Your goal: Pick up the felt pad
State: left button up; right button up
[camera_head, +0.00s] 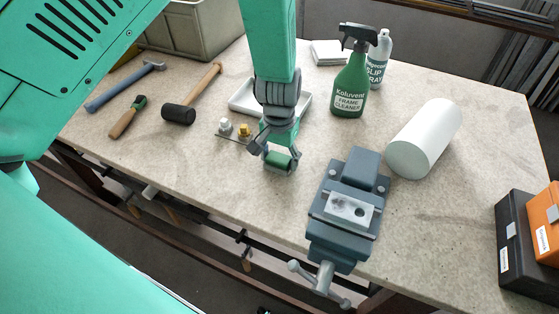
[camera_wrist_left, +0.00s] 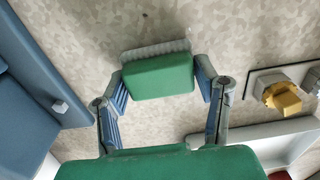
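The felt pad (camera_wrist_left: 158,76) is a small green block with a pale grey fringed edge in the left wrist view. In the head view it shows as a small green piece (camera_head: 279,160) at the tip of my left gripper (camera_head: 278,155), near the middle of the bench. In the wrist view the fingers of my left gripper (camera_wrist_left: 162,82) touch the pad on its two opposite sides, so it is shut on the pad. Whether the pad is clear of the bench top I cannot tell. My right gripper is not in view.
A blue vise (camera_head: 347,205) stands just right of my left gripper. A plate with white and yellow knobs (camera_head: 244,131) and a white tray (camera_head: 243,98) are close on the left.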

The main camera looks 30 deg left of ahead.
aim_at(278, 156)
pick_arm(q)
jog(key=shift+a+f, duration=0.1)
jog(key=shift+a, duration=0.1)
jog(key=c, duration=0.4)
notch_tip(278, 156, up, 10)
jog(key=shift+d+r, duration=0.1)
jog(key=o, duration=0.5)
jog(key=shift+c, duration=1.4)
